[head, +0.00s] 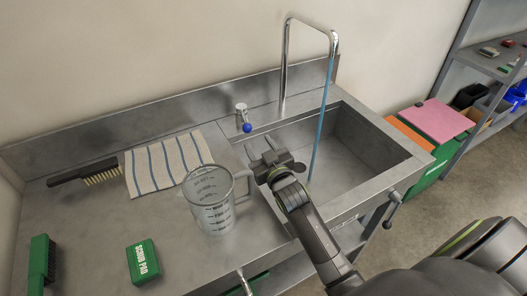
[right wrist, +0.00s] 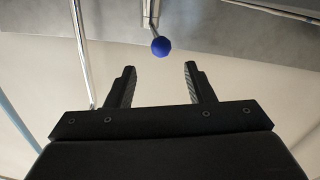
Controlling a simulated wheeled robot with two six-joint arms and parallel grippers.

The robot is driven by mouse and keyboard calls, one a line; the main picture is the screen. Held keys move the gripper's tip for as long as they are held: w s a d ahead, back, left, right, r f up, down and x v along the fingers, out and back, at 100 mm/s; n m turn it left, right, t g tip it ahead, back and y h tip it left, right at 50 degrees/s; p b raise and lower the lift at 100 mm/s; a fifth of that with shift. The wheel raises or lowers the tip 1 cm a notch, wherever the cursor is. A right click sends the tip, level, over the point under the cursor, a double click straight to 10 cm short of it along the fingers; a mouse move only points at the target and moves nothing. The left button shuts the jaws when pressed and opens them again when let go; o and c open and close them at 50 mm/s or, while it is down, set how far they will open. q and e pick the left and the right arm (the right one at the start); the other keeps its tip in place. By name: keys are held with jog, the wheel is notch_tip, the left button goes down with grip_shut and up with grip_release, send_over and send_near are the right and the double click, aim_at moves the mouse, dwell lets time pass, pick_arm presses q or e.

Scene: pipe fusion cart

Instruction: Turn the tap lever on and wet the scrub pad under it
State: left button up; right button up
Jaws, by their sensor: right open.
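The tap (head: 286,60) is a tall bent chrome pipe behind the sink, and a thin blue stream of water (head: 321,110) falls from its spout into the basin. Its lever has a blue knob (head: 247,127) at the back left of the sink. My right gripper (head: 270,152) is open and empty over the sink's left part, in front of the knob. In the right wrist view the knob (right wrist: 161,46) shows beyond the gap between the open fingers (right wrist: 158,78), apart from them. The green scrub pad (head: 143,262) lies on the counter at front left. My left gripper is not in view.
A clear measuring jug (head: 213,210) stands left of the sink, close to my right gripper. A striped towel (head: 165,163), a wire brush (head: 85,177) and a green brush (head: 40,262) lie on the counter. Shelves (head: 485,65) and coloured boxes (head: 437,120) stand at right.

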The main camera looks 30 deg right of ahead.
jog(key=shift+s, duration=1.25)
